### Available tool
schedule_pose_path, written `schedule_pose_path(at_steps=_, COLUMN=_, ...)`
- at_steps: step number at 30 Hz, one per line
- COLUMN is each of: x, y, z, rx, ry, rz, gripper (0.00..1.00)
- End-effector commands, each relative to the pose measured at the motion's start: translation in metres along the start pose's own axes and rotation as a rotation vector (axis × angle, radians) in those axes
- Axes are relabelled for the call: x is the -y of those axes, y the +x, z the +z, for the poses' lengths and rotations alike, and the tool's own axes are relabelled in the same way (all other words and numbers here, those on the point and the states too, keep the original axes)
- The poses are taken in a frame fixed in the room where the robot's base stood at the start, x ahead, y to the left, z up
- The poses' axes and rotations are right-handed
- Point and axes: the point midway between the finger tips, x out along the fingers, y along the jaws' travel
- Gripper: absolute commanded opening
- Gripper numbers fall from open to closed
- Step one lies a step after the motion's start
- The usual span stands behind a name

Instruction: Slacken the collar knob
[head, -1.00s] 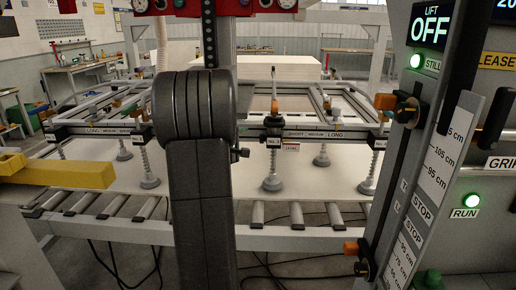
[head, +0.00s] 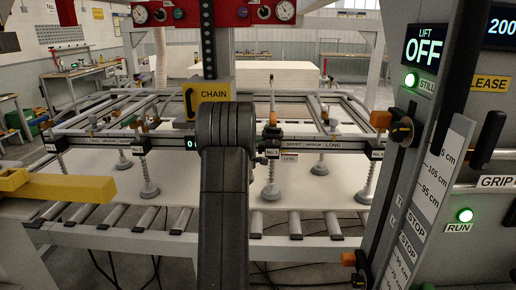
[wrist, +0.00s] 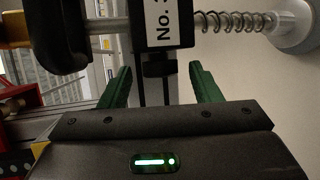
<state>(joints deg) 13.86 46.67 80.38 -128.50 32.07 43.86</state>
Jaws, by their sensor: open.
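In the wrist view, a black collar block (wrist: 166,22) labelled "No." with a partly cut-off number sits on a bar. A short dark knob (wrist: 158,66) sticks out of it toward my gripper. My gripper (wrist: 162,88) has two green fingers, open and well apart, one on each side of the knob, with visible gaps. The fingers touch nothing that I can see. In the head view the labelled collar (head: 271,154) shows just right of my arm, on the suction frame's cross bar. My arm hides the gripper and the knob there.
A spring-loaded suction cup (wrist: 292,22) stands near the right finger. In the head view, a pale sheet (head: 110,195) lies on rollers under the frame. A yellow bar (head: 70,188) juts in at left. A control column (head: 425,190) with orange-ended knobs stands close at right.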

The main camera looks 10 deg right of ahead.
Motion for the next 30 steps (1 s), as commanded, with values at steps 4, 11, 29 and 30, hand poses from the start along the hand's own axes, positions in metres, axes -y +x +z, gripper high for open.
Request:
schedule_pose_path(at_steps=4, x=-0.0004, y=0.009, z=0.0006, rx=0.001, ry=0.0, rz=0.0, gripper=0.57)
schedule_pose_path(at_steps=11, x=0.0006, y=0.0112, z=0.0005, rx=0.001, ry=0.0, rz=0.0, gripper=0.57)
schedule_pose_path(at_steps=29, x=-0.0013, y=0.0103, z=0.0002, rx=0.0, ry=-0.007, rz=-0.015, gripper=0.13)
schedule_pose_path(at_steps=30, x=-0.0019, y=0.0101, z=0.0002, rx=0.0, ry=-0.01, rz=-0.022, gripper=0.13)
